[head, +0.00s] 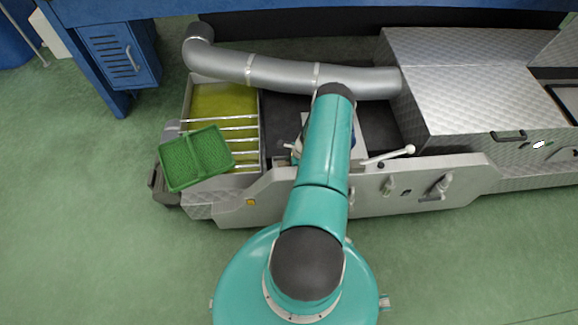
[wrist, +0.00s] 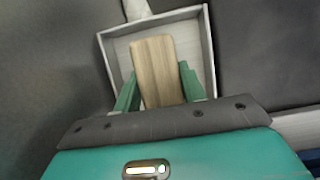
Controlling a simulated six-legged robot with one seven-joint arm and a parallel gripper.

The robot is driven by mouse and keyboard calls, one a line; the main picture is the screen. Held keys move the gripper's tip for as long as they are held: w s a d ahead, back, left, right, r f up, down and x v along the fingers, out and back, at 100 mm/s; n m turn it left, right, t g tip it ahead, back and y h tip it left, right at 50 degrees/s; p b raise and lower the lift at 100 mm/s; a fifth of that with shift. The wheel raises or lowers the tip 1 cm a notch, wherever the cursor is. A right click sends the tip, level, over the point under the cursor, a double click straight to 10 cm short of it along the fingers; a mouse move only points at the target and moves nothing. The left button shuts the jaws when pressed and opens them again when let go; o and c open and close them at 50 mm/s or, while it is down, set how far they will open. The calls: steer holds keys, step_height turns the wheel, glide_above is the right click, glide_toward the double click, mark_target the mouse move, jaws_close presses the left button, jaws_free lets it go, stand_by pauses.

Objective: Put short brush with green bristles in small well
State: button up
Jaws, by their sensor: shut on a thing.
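In the wrist view a wooden block (wrist: 158,62), which looks like the back of a brush, sits between the two green fingers of my gripper (wrist: 158,85). My gripper is shut on it. Its bristles are hidden, so I cannot see their colour. Behind it is a square box with pale grey walls (wrist: 207,50), which may be the small well. The brush overlaps the inside of the box in the picture; I cannot tell how high it is above the floor of the box. In the head view my arm hides my gripper and the brush.
A green basket with two compartments (head: 195,157) stands left on bars over a vat of yellow-green liquid (head: 225,101). A grey pipe (head: 285,73) runs behind my arm. A white-knobbed lever (head: 388,156) sticks up at right. A metal housing (head: 470,85) stands further right.

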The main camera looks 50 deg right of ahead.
steer(key=shift+f, duration=0.15)
steer(key=o, duration=1)
